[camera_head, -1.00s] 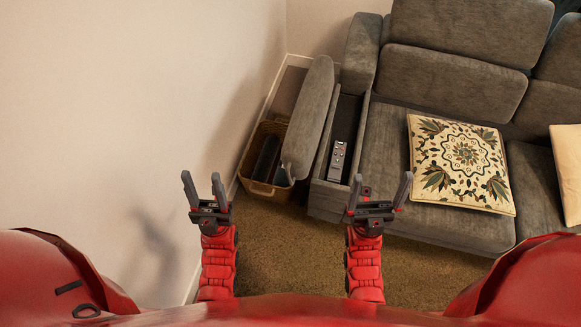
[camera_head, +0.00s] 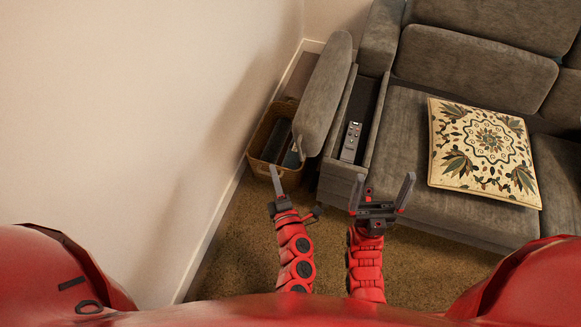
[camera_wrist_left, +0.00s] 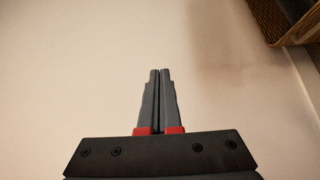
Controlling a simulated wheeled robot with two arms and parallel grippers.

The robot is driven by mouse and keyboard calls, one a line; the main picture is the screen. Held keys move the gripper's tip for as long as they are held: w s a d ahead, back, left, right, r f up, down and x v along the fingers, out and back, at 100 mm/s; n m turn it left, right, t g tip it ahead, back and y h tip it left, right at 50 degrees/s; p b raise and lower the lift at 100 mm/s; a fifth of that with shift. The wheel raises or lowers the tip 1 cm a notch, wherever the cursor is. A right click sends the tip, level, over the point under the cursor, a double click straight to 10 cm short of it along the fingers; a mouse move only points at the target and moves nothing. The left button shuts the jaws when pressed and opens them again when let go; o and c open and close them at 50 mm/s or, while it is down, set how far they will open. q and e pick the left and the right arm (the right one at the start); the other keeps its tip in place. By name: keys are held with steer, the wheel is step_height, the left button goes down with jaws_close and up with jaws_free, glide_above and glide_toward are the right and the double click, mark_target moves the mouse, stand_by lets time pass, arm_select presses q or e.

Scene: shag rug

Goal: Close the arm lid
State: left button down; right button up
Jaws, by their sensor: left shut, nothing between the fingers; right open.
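The grey upholstered arm lid (camera_head: 324,90) of the sofa stands open, tilted up on the left side of the armrest. The armrest compartment (camera_head: 366,105) is uncovered, and a remote control (camera_head: 351,141) lies in it. My left gripper (camera_head: 274,170) is shut and empty, in front of the basket and below left of the lid, apart from the lid. In the left wrist view its closed fingers (camera_wrist_left: 157,92) point toward the bare wall. My right gripper (camera_head: 383,183) is open and empty, in front of the armrest's near end and the seat.
A wicker basket (camera_head: 258,164) with dark items stands between the wall and the lid; its corner shows in the left wrist view (camera_wrist_left: 290,22). A patterned cushion (camera_head: 486,155) lies on the sofa seat. The wall (camera_head: 120,110) bounds the left side. Brown rug (camera_head: 235,245) is clear in front.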

arm_select(q)
steer(key=d+f+h, duration=0.2)
steer(key=d+f, duration=0.1)
steer(key=d, duration=0.1)
steer(key=w+d, duration=0.1)
steer(key=w, duration=0.7)
steer(key=shift+w+d+n+g+p, duration=0.2)
steer(key=shift+w+n+g+p, duration=0.1)
steer(key=shift+g+p, duration=0.15)
steer(key=shift+s+d, duration=0.1)
steer(key=shift+s+d+r+t+y+b, duration=0.1)
steer(key=shift+d+r+t+y+b, duration=0.1)
steer(key=shift+t+y+b, duration=0.1)
